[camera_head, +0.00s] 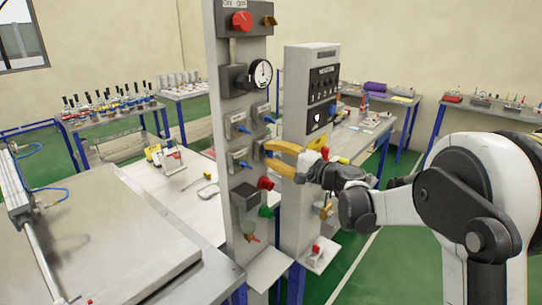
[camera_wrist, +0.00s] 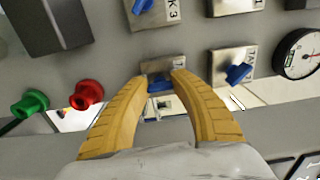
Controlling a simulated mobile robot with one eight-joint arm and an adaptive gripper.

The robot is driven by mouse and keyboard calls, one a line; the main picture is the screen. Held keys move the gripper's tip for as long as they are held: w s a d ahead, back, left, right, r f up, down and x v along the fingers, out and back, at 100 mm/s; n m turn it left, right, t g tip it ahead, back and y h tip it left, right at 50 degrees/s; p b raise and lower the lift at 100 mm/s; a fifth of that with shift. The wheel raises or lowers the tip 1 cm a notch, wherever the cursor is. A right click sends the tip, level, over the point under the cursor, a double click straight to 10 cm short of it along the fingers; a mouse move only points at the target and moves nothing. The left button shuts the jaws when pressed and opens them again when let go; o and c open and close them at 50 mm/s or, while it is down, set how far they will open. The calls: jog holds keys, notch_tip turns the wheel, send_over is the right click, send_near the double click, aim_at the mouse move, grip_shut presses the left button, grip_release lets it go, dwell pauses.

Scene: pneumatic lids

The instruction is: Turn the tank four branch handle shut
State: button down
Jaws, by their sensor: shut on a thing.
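A grey upright panel (camera_head: 230,80) carries several small metal plates with blue branch handles. My gripper (camera_head: 270,155) reaches it from the right, its yellow fingers pointing left at the right-hand plate of the lower row. In the wrist view my gripper (camera_wrist: 161,79) is shut on a blue handle (camera_wrist: 160,86), with one fingertip at each side. The neighbouring blue handles (camera_wrist: 238,73) and (camera_wrist: 141,6) stand free; the latter's plate label ends in "K3".
A round gauge (camera_head: 262,73) and red knob (camera_head: 242,20) sit higher on the panel. A red button (camera_head: 265,183) and green button (camera_head: 266,211) sit just below my gripper. A second grey cabinet (camera_head: 298,80) stands close behind, at the right.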

jog(key=m, duration=0.4)
jog(key=shift+m, duration=0.3)
jog(key=shift+r+m+b, duration=0.1)
jog(key=shift+m+b, duration=0.25)
jog(key=shift+m, duration=1.85)
jog(key=c, duration=1.1)
grip_release()
jog(key=shift+o, duration=0.2)
jog(key=v, duration=1.2)
